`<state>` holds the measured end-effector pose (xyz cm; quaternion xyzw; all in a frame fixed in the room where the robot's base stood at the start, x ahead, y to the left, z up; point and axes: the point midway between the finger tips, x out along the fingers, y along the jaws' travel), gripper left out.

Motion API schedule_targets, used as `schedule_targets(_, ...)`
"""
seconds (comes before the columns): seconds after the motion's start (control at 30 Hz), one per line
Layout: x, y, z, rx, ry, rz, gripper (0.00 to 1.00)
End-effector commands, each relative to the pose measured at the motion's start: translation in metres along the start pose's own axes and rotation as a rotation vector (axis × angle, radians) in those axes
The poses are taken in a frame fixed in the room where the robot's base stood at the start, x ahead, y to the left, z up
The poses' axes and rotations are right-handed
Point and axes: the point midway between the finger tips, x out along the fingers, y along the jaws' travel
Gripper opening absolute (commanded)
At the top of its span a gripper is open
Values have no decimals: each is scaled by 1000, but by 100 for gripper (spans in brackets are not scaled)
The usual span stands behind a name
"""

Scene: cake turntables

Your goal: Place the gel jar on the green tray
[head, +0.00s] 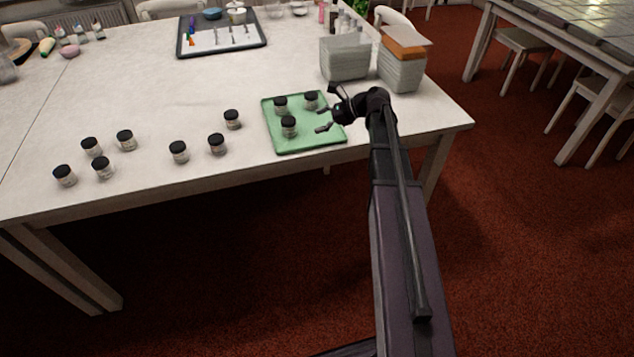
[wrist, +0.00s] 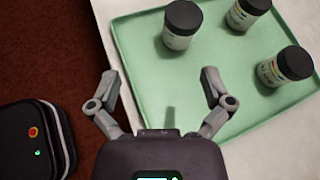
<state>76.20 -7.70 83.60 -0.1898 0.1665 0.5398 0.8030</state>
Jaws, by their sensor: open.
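A green tray (head: 305,143) lies near the front edge of the white table. Three gel jars with black lids stand upright on it: one at the back left (head: 280,105), one at the back right (head: 311,100) and one nearer the front (head: 288,127). In the wrist view the tray (wrist: 140,50) holds the same three jars, one nearest my gripper (wrist: 181,27). My gripper (head: 327,110) is open and empty over the tray's right side. It also shows in the wrist view (wrist: 160,85), with bare tray and the tray's edge between and beyond its fingers.
Several more jars stand on the table left of the tray, such as one at the near right (head: 232,119) and one at the far left (head: 65,176). Stacked containers (head: 345,60) stand behind the tray. A black-rimmed tray (head: 220,46) lies farther back. The table's middle is clear.

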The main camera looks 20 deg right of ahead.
Motion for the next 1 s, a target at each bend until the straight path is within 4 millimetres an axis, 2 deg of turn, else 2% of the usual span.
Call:
schedule_targets(0.03,8,15,0,-57,33,20,100)
schedule_targets(0.23,35,71,-12,-380,206,142,100)
schedule_targets(0.47,51,137,-31,-801,391,360,100)
schedule_targets(0.6,52,174,-41,-1050,476,527,100)
schedule_targets(0.8,43,218,-54,-1378,559,796,100)
schedule_targets(1.0,32,243,-60,-1583,589,1008,100)
